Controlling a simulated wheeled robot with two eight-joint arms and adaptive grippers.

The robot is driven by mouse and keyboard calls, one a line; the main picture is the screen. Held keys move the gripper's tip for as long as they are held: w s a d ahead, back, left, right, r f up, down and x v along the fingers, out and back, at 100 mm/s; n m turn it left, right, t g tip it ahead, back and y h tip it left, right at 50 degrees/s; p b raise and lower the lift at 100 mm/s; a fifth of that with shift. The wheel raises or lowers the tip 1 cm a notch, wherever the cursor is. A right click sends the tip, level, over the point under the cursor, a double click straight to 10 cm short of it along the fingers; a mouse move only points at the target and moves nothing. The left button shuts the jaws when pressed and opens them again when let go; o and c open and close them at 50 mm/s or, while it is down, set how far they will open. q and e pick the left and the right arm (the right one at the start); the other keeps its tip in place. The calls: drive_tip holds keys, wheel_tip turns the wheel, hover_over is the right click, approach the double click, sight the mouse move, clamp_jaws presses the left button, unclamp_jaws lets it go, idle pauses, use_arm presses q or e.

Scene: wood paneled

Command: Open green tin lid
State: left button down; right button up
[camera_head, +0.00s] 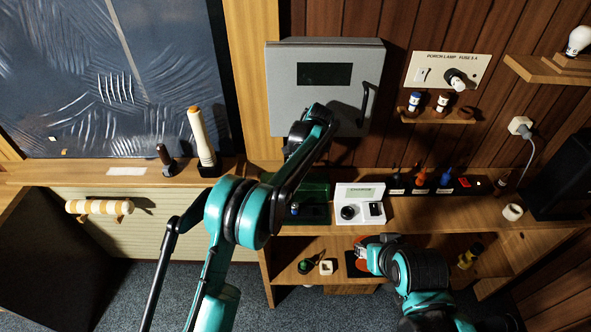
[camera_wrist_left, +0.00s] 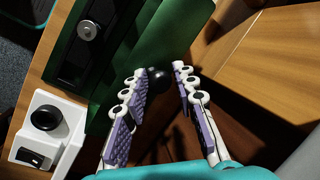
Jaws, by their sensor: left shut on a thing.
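The green tin (camera_head: 317,187) stands on the wooden shelf behind my left forearm, left of a white device. A lighter green panel (camera_wrist_left: 190,28), which looks like the lid, is at the top there. How far the lid is raised is not clear. In the head view my left arm hides that gripper. My right arm is at the lower right; its fingers cannot be made out.
The white device (camera_head: 360,204) stands just right of the tin. A grey wall cabinet (camera_head: 325,88) is close behind my left wrist. A lower shelf (camera_head: 290,270) holds small items near my right arm.

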use_arm(q)
drive_tip(key=shift+f, duration=0.1)
drive_tip(key=c, duration=1.3)
unclamp_jaws()
drive_tip(key=shift+o, duration=0.4)
drive_tip(key=shift+w+f, duration=0.1)
drive_tip(key=shift+w, duration=0.1)
drive_tip(key=shift+s, duration=0.15)
drive_tip(key=v, duration=1.2)
